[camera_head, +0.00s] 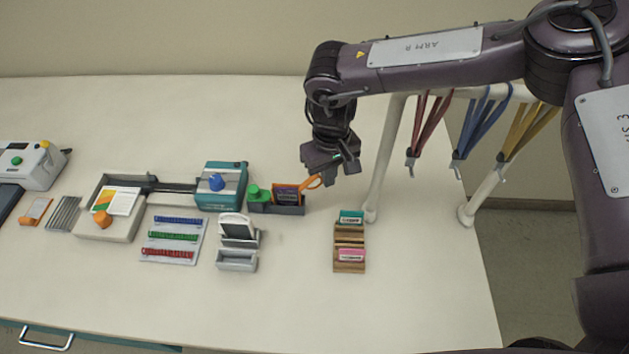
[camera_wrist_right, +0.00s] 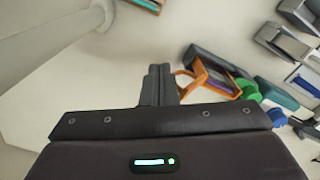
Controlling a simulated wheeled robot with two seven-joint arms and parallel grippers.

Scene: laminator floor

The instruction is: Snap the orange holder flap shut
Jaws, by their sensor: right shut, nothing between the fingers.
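The orange holder (camera_head: 287,192) stands in a dark grey tray near the middle of the table, with a dark purple card in it. Its orange flap (camera_head: 313,182) sticks out to the right, tilted up and open. In the right wrist view the flap (camera_wrist_right: 184,85) shows as an orange frame standing away from the holder (camera_wrist_right: 215,78). My right gripper (camera_head: 335,178) hangs just right of and above the flap. In the right wrist view its fingers (camera_wrist_right: 158,84) are together and empty, close beside the flap; I cannot tell whether they touch. My left gripper is not in view.
A green knob (camera_head: 254,192) and a teal device with a blue knob (camera_head: 217,184) stand left of the holder. A wooden rack (camera_head: 349,255) is to the front right. A white rail hung with lanyards (camera_head: 484,125) stands at the right edge.

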